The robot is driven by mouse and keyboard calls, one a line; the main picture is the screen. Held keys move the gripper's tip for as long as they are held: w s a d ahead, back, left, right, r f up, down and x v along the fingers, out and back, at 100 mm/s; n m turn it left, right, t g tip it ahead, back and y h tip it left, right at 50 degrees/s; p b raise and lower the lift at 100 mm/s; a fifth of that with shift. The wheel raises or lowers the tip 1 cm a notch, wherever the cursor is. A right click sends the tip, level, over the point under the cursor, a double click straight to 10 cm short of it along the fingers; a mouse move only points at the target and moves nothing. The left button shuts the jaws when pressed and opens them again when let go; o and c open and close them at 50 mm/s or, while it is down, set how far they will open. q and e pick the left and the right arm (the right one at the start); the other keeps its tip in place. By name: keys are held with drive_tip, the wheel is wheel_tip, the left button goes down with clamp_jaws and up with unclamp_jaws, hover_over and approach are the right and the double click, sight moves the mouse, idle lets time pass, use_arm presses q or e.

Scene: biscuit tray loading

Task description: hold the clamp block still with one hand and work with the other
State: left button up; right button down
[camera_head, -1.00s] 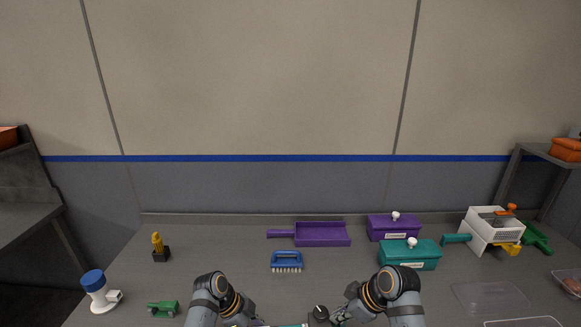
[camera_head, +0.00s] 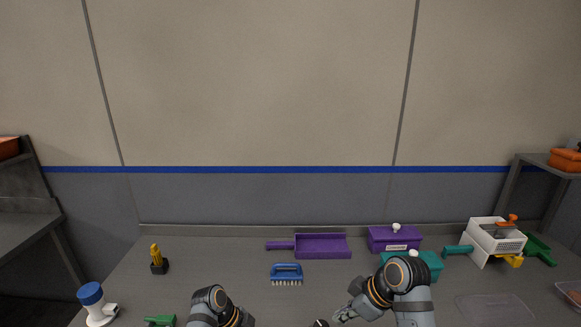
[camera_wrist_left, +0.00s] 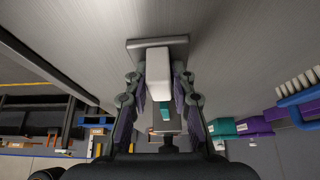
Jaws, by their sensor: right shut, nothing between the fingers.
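In the left wrist view a pale block with a grey body, which I take for the clamp block (camera_wrist_left: 158,72), stands upright from a grey base plate (camera_wrist_left: 128,46). My left gripper (camera_wrist_left: 160,92) has a finger on each side of it, the purple pads against its sides. A small teal piece (camera_wrist_left: 166,113) shows on the block. In the head view the left fingers are below the bottom edge. My right gripper (camera_head: 340,315) is shut and empty near the bottom edge, beside a dark round knob (camera_head: 320,323) that is mostly cut off.
A blue brush (camera_head: 286,272) and purple dustpan (camera_head: 322,245) lie beyond the arms.

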use_arm(q)
drive_tip(key=o, duration=0.4)
drive_tip(key=shift+s+a+f, duration=0.1)
drive_tip(key=shift+s+f, duration=0.15)
drive_tip(key=shift+f, duration=0.3)
drive_tip(key=shift+c, duration=0.2)
drive_tip(key=shift+w, duration=0.1)
drive_tip(key=shift+r, duration=0.1)
drive_tip(key=shift+w+a+r, duration=0.15)
drive_tip(key=shift+r, duration=0.05)
drive_tip(key=v, duration=1.1)
drive_tip(key=shift+r, duration=0.3)
